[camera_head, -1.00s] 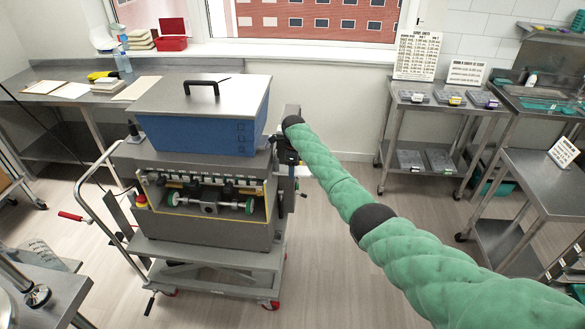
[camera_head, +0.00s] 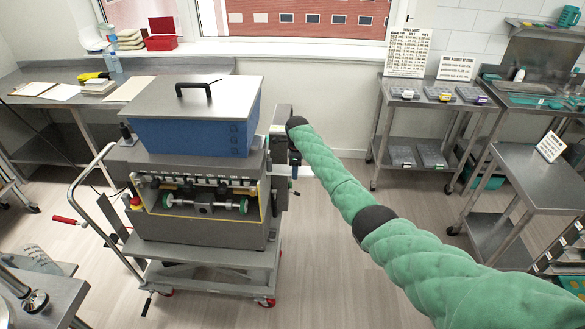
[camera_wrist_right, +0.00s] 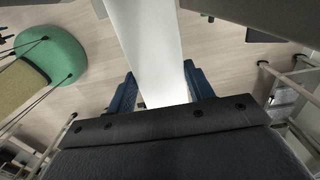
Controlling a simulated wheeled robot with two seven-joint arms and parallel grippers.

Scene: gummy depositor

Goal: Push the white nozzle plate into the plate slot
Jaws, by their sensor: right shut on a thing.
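The white nozzle plate (camera_wrist_right: 150,45) shows in the right wrist view as a long white strip running from between my fingers to the top edge of the picture. My right gripper (camera_wrist_right: 158,88) is shut on it, with a blue finger on each side. In the head view my right gripper (camera_head: 293,164) is small and dark, at the right side of the grey depositor machine (camera_head: 205,232). The plate slot is not clearly visible, and I cannot tell whether the plate touches the machine. My left gripper is not in view.
The depositor carries a blue hopper (camera_head: 190,137) with a grey lid and stands on a wheeled cart (camera_head: 205,256). Steel tables stand along the back left (camera_head: 50,76) and at the right (camera_head: 545,178).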

